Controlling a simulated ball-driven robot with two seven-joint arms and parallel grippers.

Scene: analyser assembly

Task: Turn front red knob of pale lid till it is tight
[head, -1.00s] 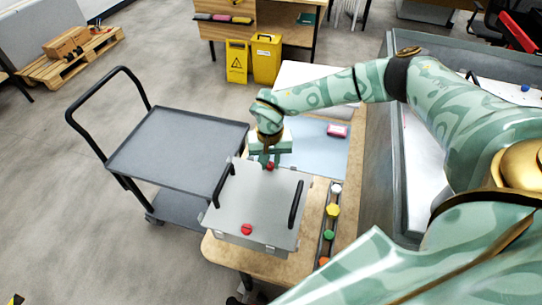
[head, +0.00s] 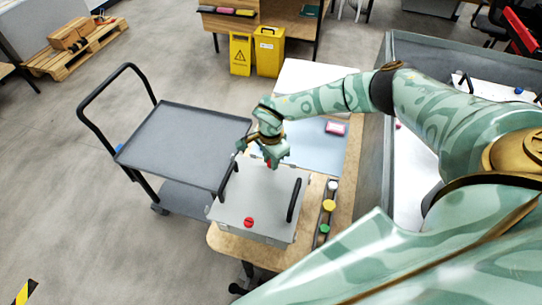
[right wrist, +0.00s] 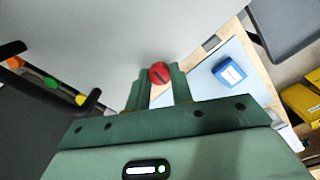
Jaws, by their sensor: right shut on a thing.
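The pale lid (head: 262,195) lies flat on the box at the front of the wooden table, with a black handle on each side. One red knob (head: 249,222) sits free near the lid's lower edge in the head view. The other red knob (head: 268,163) is at the lid's far edge, partly hidden by my right gripper (head: 271,158). In the right wrist view this knob (right wrist: 159,72) shows between the fingertips of my right gripper (right wrist: 159,80), which is shut on it. A dark slot crosses its top. My left gripper is not in view.
A grey cart (head: 182,138) stands left of the table. Coloured caps, among them a yellow one (head: 329,205), line a rack right of the lid. A blue box (right wrist: 229,71) shows in the wrist view.

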